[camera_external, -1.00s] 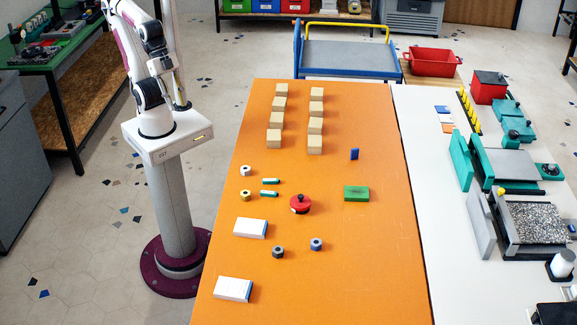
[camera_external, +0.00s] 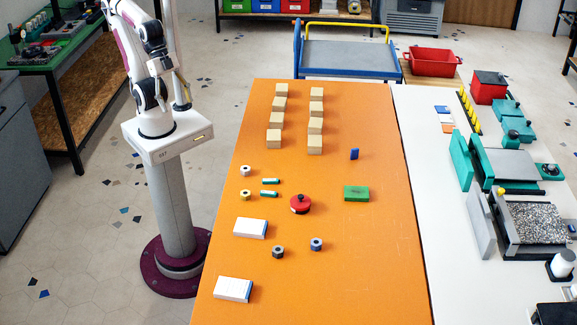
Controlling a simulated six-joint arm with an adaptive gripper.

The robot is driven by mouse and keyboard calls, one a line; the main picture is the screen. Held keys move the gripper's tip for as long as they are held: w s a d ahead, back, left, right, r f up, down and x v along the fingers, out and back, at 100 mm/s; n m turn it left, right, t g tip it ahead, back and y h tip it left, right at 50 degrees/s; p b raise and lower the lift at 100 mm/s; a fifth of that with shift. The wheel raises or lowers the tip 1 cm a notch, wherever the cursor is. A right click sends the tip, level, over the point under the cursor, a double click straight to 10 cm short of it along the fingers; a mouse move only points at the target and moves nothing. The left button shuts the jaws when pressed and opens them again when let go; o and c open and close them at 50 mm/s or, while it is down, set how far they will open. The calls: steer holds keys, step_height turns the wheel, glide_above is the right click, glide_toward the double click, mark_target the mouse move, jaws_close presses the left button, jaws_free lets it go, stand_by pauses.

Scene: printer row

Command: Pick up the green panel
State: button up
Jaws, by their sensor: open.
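The green panel (camera_external: 356,194) is a flat green rectangular block lying on the orange table, right of the middle. Nothing touches it. My gripper (camera_external: 182,104) hangs low beside my arm's base at the upper left, off the table's left edge and far from the panel. It is small and dark in this view. It is open and no object shows in it.
A red round part with a black knob (camera_external: 300,204) lies left of the panel. A small blue block (camera_external: 354,154) stands behind it. Several wooden cubes (camera_external: 315,145) stand farther back. White boxes (camera_external: 250,228) and nuts (camera_external: 316,244) lie nearer. The table's front right is clear.

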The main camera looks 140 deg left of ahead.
steer(key=shift+w+a, duration=0.1)
stand_by(0.3)
steer(key=w+a+m+g+y, duration=0.1)
steer(key=w+a+m+y, duration=0.95)
steer(key=w+a, duration=1.65)
steer(key=w+a+f+m+t, duration=0.1)
steer(key=w+a+f+m, duration=0.1)
steer(key=w+f+m, duration=0.3)
steer(key=w+a+f+m+t, duration=0.2)
steer(key=w+f+m, duration=0.3)
steer(key=w+f, duration=0.3)
steer(key=w+a+f+m+t, duration=0.1)
steer(key=w+f+m, duration=0.5)
steer(key=f, duration=0.6)
steer(key=shift+w+a+t+h, duration=0.35)
steer(key=shift+w+a+t, duration=0.1)
steer(key=shift+w, duration=0.25)
steer(key=shift+w+f+m, duration=0.15)
steer(key=shift+f+m, duration=0.1)
steer(key=shift+f, duration=0.25)
